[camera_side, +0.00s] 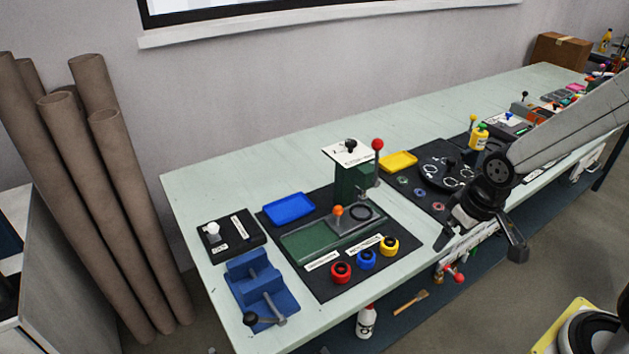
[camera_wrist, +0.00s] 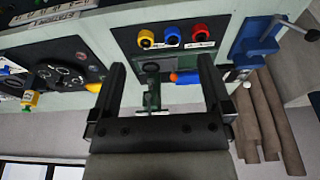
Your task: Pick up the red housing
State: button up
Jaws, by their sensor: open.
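The red housing (camera_side: 341,272) is a short red ring-shaped part with a dark centre. It sits at the front of the black mat, at the left end of a row with a blue housing (camera_side: 366,259) and a yellow housing (camera_side: 389,246). In the wrist view the red housing (camera_wrist: 200,33) is at the upper right of the row, beyond my fingertips. My gripper (camera_side: 480,232) is open and empty, off to the right of the row and apart from it. In the wrist view its two fingers (camera_wrist: 161,62) are spread wide.
A green press (camera_side: 352,180) with a red-knobbed lever stands behind the housings. A blue vise (camera_side: 260,288) is at the left, near a blue tray (camera_side: 289,208). Bare bench (camera_side: 412,270) lies in front of the yellow housing.

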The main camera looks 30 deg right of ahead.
jog(key=shift+w, duration=0.1)
jog(key=m+g+y, duration=0.3)
jog(key=m+y, duration=0.2)
jog(key=m, duration=1.3)
send_near(342, 267)
jog(key=x, duration=0.3)
jog(key=shift+s+a+f+h, duration=0.1)
jog(key=shift+a+f+h, duration=0.1)
jog(key=shift+f, duration=0.35)
jog(key=shift+s+a+f+h, duration=0.1)
jog(key=shift+a+f, duration=0.1)
jog(key=shift+f, duration=0.3)
jog(key=shift+w+x, duration=0.2)
jog(key=shift+x, duration=2.4)
jog(key=shift+a, duration=0.15)
